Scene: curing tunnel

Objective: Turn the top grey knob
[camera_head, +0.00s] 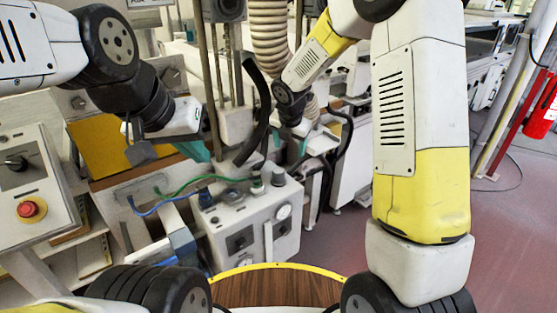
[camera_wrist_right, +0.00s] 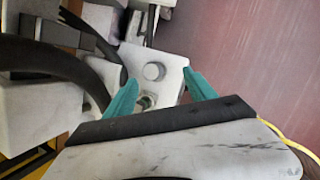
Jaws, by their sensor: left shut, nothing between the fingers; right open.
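A white control box (camera_head: 225,222) stands in the middle of the head view. Two short grey knobs stand on its top, a right one (camera_head: 278,176) and a left one (camera_head: 257,187). In the right wrist view the box shows a larger round knob (camera_wrist_right: 153,71) and a smaller one (camera_wrist_right: 144,102); I cannot tell which is the top one. My right gripper (camera_wrist_right: 161,77) is open, its teal fingers on either side of the larger knob in that view, apparently not touching it. In the head view it hangs above the box (camera_head: 303,150). My left gripper (camera_head: 194,151) is shut and empty, up and left of the box.
A panel with a red button (camera_head: 31,208) stands at the left. Green and blue cables (camera_head: 180,186) run to the box. A black curved hose (camera_head: 262,112) hangs between my grippers. The floor (camera_head: 510,240) at the right is open, with a red extinguisher (camera_head: 543,108) beyond.

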